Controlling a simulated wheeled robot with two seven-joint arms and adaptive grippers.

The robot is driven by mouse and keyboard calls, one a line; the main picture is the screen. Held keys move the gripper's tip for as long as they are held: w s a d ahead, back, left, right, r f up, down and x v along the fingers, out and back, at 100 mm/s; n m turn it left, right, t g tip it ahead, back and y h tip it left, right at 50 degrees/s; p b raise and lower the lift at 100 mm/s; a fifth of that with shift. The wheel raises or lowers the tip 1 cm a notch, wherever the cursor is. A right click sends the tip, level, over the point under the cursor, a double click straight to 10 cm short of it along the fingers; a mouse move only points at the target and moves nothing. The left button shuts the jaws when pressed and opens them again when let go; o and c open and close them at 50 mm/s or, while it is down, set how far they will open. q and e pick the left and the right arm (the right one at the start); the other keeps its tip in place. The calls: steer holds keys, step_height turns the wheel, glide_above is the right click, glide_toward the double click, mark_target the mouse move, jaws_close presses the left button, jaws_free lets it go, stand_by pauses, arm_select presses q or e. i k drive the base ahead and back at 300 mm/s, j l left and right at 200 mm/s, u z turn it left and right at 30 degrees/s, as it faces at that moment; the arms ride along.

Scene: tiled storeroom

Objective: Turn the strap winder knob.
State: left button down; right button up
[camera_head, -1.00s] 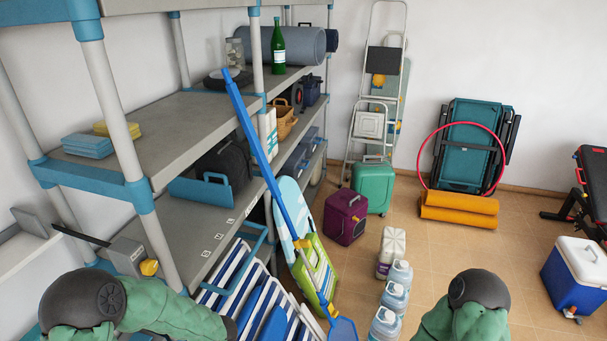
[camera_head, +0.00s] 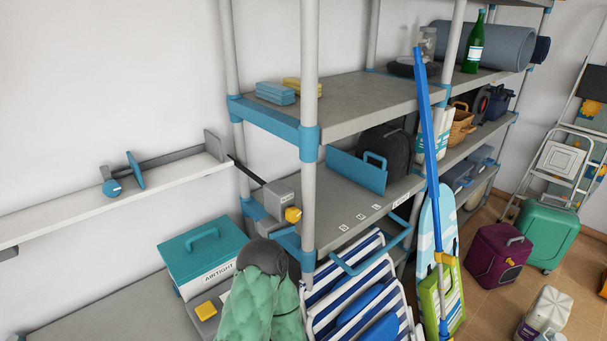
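A grey box (camera_head: 279,196) with a yellow knob (camera_head: 293,215) on its front sits at the left end of the shelf rack, beside the front post. A thin black strap or bar (camera_head: 247,172) runs from it toward the wall shelf on the left. The box looks like the strap winder. The yellow knob faces the room and nothing covers it. Neither gripper is in view.
A teal box marked AIRTIGHT (camera_head: 207,255) stands below left, near a grey item with a yellow button (camera_head: 206,311). A wall shelf (camera_head: 120,203) holds a blue-knobbed device (camera_head: 112,188). Striped folding chairs (camera_head: 350,285) and a blue pole (camera_head: 430,150) lean against the rack.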

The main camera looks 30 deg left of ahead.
mark_target(293, 215)
steer(key=u, duration=1.25)
